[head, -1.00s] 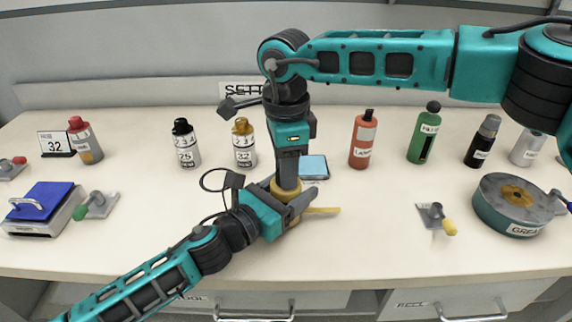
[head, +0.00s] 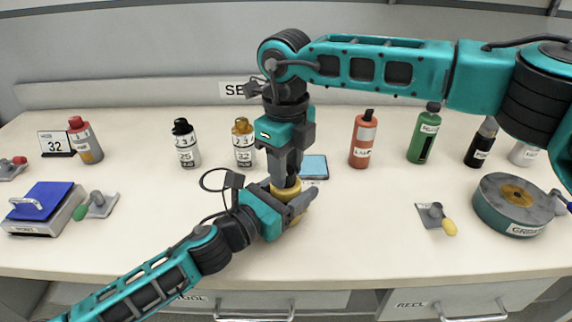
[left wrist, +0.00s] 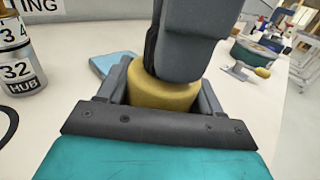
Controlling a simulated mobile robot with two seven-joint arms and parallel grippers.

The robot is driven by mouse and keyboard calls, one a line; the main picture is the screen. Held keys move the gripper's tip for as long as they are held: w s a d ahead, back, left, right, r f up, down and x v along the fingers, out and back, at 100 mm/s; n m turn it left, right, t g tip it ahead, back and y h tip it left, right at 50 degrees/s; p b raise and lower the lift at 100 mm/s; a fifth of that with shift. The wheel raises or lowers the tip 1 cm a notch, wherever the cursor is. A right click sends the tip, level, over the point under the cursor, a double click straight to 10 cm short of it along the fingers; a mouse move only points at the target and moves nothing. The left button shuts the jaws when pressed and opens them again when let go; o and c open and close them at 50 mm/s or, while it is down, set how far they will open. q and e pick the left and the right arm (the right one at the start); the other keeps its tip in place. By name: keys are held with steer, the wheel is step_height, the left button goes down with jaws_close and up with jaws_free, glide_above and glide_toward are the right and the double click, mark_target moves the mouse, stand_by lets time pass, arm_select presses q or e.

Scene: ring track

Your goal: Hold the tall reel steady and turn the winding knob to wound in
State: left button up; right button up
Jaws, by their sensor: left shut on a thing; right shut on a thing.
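The tall reel (head: 283,192) is a yellow round body standing on the table at the middle of the head view. It also shows in the left wrist view (left wrist: 165,94), between the left fingers. My left gripper (head: 288,207) reaches in from the lower left and is shut around the reel's side. My right gripper (head: 286,180) points down from above and is shut at the reel's top. The winding knob is hidden by the right gripper's fingers, so its setting cannot be read.
A light-blue pad (head: 314,166) lies just behind the reel. Bottles, including an orange one (head: 364,138) and a green one (head: 424,133), stand along the back. A round teal tin (head: 510,208) and a yellow-tipped lever (head: 437,218) are at right. A blue-topped block (head: 44,204) is at left.

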steer(key=shift+m, duration=0.5)
steer(key=o, duration=1)
steer(key=shift+o, duration=0.2)
step_height(320, 180, up, 12)
arm_select(q)
steer(key=o, duration=1.2)
